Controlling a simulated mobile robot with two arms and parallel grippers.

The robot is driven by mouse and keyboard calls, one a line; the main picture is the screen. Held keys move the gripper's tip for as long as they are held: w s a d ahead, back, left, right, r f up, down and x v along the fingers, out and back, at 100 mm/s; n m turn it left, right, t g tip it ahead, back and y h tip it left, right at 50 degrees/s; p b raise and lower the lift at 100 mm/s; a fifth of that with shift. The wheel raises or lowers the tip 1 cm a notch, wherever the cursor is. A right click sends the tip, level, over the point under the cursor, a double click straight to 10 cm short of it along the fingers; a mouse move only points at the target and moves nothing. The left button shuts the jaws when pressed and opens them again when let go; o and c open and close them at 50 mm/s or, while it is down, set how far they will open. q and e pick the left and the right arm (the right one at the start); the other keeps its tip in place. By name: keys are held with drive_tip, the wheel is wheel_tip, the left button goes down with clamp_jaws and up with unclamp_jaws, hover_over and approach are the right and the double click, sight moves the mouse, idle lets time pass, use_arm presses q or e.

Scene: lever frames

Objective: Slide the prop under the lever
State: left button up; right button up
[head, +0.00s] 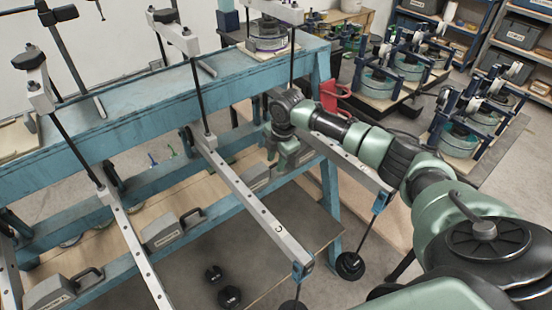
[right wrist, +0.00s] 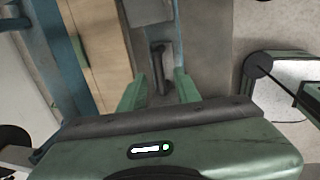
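Several grey levers with holes slope down from the blue frame, among them the right lever (head: 350,166), the middle lever (head: 248,200) and the left lever (head: 140,250). In the right wrist view, my green fingers (right wrist: 160,82) are apart. A dark handle (right wrist: 158,62) on a grey block shows between and just beyond them, with gaps at both sides. My left gripper is not in view.
Other props with black handles (head: 164,231) lie further left along the ledge. Black weights (head: 349,266) hang on rods from the lever ends; loose ones (head: 229,297) lie below. A red chair-like item (head: 335,98) stands behind my right arm.

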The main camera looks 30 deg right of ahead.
clamp_jaws()
drive_tip(key=shift+a, duration=0.1)
idle(1.4)
